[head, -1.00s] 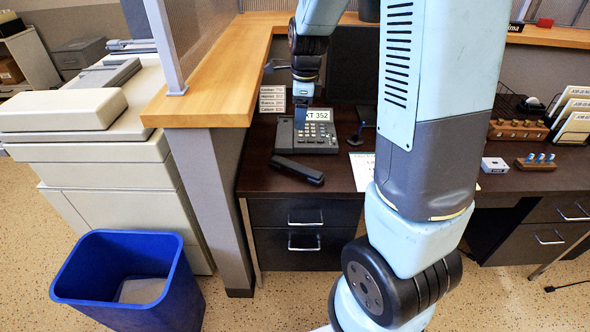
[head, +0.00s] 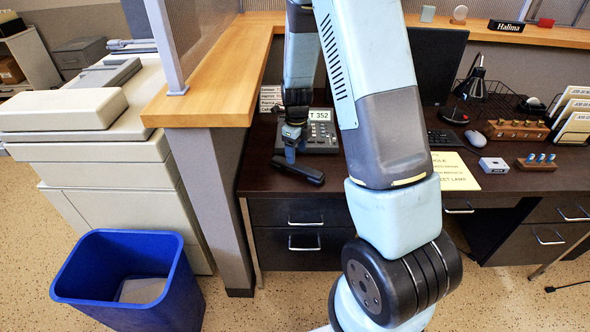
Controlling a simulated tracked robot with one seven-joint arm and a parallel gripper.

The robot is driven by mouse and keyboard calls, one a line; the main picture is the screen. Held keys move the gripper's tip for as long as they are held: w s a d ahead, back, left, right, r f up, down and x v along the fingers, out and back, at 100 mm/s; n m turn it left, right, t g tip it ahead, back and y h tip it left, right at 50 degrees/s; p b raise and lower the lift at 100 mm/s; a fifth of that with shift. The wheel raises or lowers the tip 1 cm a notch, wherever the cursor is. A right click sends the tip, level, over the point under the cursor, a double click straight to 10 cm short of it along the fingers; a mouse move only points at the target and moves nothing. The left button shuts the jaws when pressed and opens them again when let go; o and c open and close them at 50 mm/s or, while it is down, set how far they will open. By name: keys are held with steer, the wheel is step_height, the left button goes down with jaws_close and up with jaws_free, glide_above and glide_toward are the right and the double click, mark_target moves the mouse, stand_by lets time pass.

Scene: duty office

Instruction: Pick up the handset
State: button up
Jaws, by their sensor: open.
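The black handset (head: 299,171) lies on the dark desk in the head view, off its base and near the desk's front edge. The desk phone (head: 322,138), with a white label ending in "352", stands just behind it. My gripper (head: 290,156) points down over the left half of the handset. It is open, and the gap between its fingers is hard to make out at this size. I cannot tell whether the fingers touch the handset. My gripper and wrist hide the phone's left part.
A yellow sheet (head: 453,171), a keyboard (head: 444,138) and a monitor (head: 437,62) are to the right. A small card sign (head: 270,98) stands behind the phone. A wooden-topped partition (head: 205,95) borders the desk at left. A blue bin (head: 130,280) stands on the floor.

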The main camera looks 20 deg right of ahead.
mark_target(296, 164)
steer(key=shift+f, duration=3.3)
steer(key=shift+c, duration=0.3)
jaws_close()
steer(key=shift+r, duration=0.15)
